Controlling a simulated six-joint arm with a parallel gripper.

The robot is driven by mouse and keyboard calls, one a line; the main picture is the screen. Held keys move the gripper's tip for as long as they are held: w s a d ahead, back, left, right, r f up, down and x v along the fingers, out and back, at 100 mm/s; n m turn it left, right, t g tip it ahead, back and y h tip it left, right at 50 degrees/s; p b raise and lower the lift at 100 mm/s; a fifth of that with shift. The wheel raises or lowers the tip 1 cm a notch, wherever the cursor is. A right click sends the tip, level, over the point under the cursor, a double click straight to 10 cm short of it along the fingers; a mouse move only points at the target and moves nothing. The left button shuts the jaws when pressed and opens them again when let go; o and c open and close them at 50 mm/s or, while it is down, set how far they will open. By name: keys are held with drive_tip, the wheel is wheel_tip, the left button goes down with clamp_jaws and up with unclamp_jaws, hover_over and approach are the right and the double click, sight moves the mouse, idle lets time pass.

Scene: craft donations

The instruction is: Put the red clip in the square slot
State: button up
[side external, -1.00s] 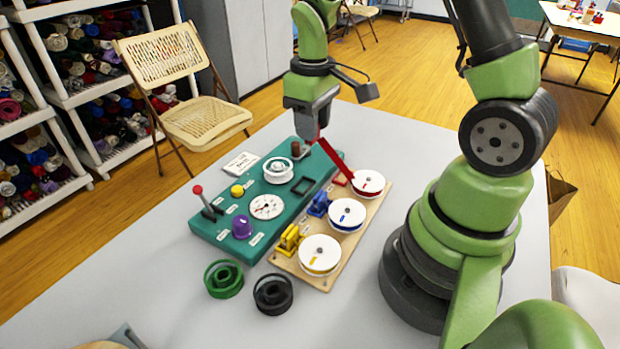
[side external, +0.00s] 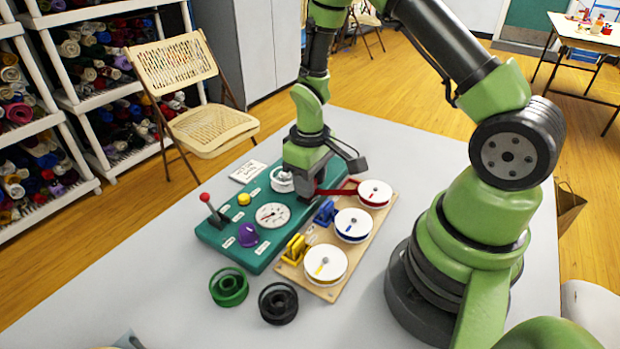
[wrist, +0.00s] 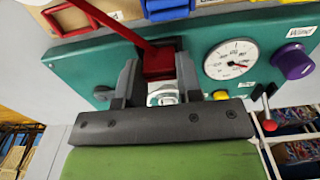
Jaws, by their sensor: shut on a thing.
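The red clip (wrist: 159,63) is a small dark-red block between the two fingers of my gripper (wrist: 156,72) in the wrist view. A red ribbon (side external: 337,192) runs from it to the red-banded white spool (side external: 374,194). In the side view my gripper (side external: 312,188) is low over the far right part of the teal panel (side external: 228,245), shut on the clip. I cannot tell whether the clip touches the panel or sits in the slot.
A white dial (side external: 282,179) is close to my gripper. The panel also bears a gauge (side external: 272,216), a purple knob (side external: 247,235) and a red-tipped lever (side external: 208,203). The wooden board (side external: 327,289) holds blue and yellow clips and spools. Green (side external: 229,287) and black (side external: 278,303) rings lie in front.

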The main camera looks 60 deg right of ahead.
drive_tip(key=shift+f, duration=0.1)
drive_tip(key=o, duration=0.9)
drive_tip(key=s+a+r+m+t, duration=0.1)
drive_tip(key=s+a+r+t, duration=0.1)
drive_tip(key=r, duration=0.9)
drive_tip(key=s+a+r+m+t, duration=0.1)
drive_tip(key=s+a+r, duration=0.1)
drive_tip(key=r, duration=0.9)
drive_tip(key=s+a+r+m+t+y, duration=0.2)
drive_tip(key=s+a+r+t, duration=0.2)
drive_tip(key=s, duration=0.5)
drive_tip(key=shift+s+a+r, duration=0.15)
drive_tip(key=shift+r, duration=0.25)
